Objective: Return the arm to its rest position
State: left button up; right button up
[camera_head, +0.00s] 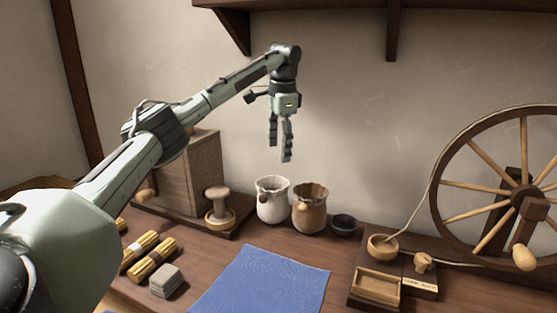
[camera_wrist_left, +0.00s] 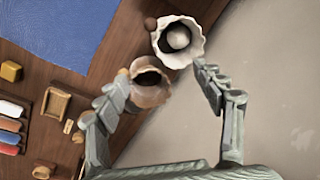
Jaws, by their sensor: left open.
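My left arm reaches in from the left in the head view, and its gripper (camera_head: 281,148) hangs fingers down in the air, open. It is above and behind the white sack (camera_head: 272,205) and the brown sack (camera_head: 310,212), touching neither. In the left wrist view the open fingers (camera_wrist_left: 160,82) have nothing gripped between them. Beyond them show the white sack (camera_wrist_left: 190,58), with a pale round thing inside, and the brown sack (camera_wrist_left: 150,96). My right gripper is in neither view.
A blue cloth (camera_head: 262,282) lies on the table. A spinning wheel (camera_head: 525,192) and a small wooden box (camera_head: 376,288) stand at right. A dark bowl (camera_head: 344,224) is by the sacks. A wooden cabinet (camera_head: 205,170) stands behind my arm. A shelf (camera_head: 330,5) overhangs.

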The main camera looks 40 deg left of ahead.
pick_arm(q)
jog(key=shift+r, duration=0.2)
jog(key=f, duration=0.4)
jog(key=a+f, duration=0.1)
jog(key=f, duration=0.8)
jog(key=shift+w+a+f, duration=0.15)
jog(key=shift+w+f, duration=0.05)
jog(key=shift+w, duration=0.15)
jog(key=shift+r, duration=0.5)
jog(key=shift+f, duration=0.15)
